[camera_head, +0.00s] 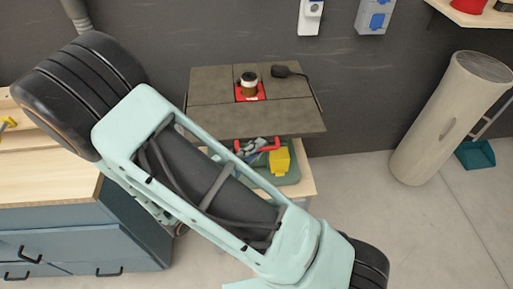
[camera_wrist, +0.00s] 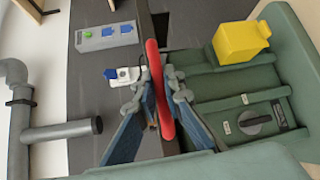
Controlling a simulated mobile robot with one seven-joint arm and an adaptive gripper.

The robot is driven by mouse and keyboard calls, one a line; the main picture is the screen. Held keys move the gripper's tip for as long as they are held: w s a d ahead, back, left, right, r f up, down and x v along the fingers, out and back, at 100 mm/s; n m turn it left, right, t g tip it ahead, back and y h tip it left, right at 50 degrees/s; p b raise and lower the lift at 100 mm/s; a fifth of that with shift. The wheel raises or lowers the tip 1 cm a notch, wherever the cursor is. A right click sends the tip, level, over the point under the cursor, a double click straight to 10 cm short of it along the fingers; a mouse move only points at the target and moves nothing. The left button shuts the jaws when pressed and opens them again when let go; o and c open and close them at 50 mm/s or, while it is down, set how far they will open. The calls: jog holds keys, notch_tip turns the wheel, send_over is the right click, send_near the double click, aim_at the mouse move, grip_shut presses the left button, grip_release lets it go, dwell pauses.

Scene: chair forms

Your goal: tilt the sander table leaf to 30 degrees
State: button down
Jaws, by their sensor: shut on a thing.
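The sander table (camera_head: 208,82) has a dark brown top in several panels. Its front leaf (camera_head: 255,121) looks wider than the panels behind and seems angled to them; I cannot read its angle. A red handle (camera_head: 272,146) shows just below the leaf's front edge. In the wrist view my gripper (camera_wrist: 158,88) is shut on the red handle (camera_wrist: 155,65), one finger on each side. The leaf appears as a dark edge beside the handle. How the handle joins the leaf is hidden.
A green body (camera_wrist: 235,85) with a dark knob (camera_wrist: 253,122) and a yellow block (camera_wrist: 241,42) lies close beside my gripper. A jar (camera_head: 249,84) and a black object (camera_head: 283,71) are on the tabletop. A workbench (camera_head: 50,195) stands left, a tall cylinder (camera_head: 440,120) right.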

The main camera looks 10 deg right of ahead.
jog(key=shift+f+b, duration=0.2)
jog(key=shift+b, duration=0.1)
notch_tip(320, 180, down, 9)
jog(key=w+m+t+h+b, duration=0.2)
jog(key=m+h+b, duration=0.1)
jog(key=b, duration=1.5)
jog(key=shift+w+m+b, duration=0.25)
jog(key=shift+m+b, duration=0.05)
jog(key=shift+m, duration=0.4)
jog(key=shift+r, duration=0.1)
jog(key=c, duration=2)
grip_release()
